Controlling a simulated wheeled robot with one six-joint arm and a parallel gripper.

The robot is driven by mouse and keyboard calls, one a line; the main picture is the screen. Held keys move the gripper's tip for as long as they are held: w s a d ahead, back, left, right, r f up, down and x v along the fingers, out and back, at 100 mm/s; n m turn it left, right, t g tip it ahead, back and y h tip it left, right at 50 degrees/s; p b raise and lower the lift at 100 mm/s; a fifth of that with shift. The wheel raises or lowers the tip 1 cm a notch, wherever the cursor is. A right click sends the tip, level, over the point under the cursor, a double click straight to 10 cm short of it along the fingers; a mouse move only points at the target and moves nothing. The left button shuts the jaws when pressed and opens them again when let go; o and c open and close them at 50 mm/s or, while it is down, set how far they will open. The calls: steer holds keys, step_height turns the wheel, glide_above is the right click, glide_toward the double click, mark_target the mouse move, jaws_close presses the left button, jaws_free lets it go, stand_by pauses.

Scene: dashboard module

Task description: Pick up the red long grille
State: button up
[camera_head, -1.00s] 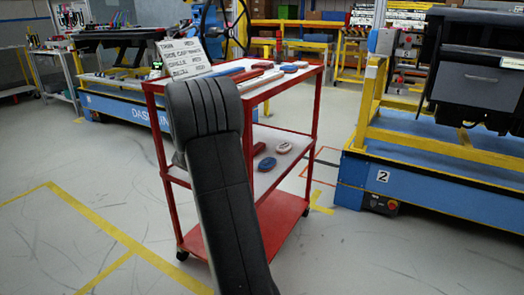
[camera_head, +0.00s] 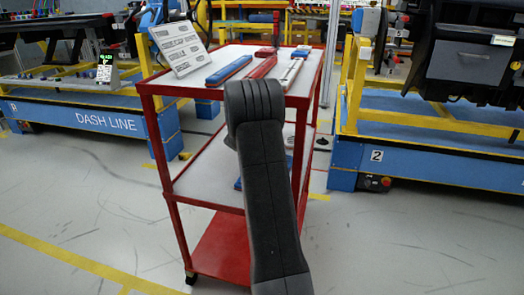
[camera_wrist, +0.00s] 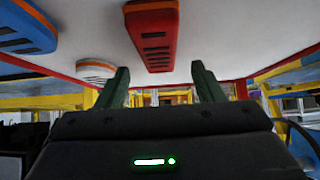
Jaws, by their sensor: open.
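Long red piece (camera_head: 262,67) lies on the cart's white top shelf in the head view, between a blue long piece (camera_head: 229,69) and a pale one (camera_head: 291,71). In the wrist view a red slotted grille (camera_wrist: 155,38) is at top centre, running out of the frame. My gripper (camera_wrist: 163,86) has its two dark fingers apart and nothing between them. In the head view my dark arm link hides the gripper.
The red cart (camera_head: 205,258) has a sign (camera_head: 180,49) at its top left. Blue stands (camera_head: 90,118) are left and right; floor in front is clear.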

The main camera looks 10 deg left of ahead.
steer(key=x, duration=0.3)
steer(key=shift+w+f, duration=0.15)
steer(key=shift+c, duration=0.2)
steer(key=c, duration=1)
steer(key=shift+c, duration=0.2)
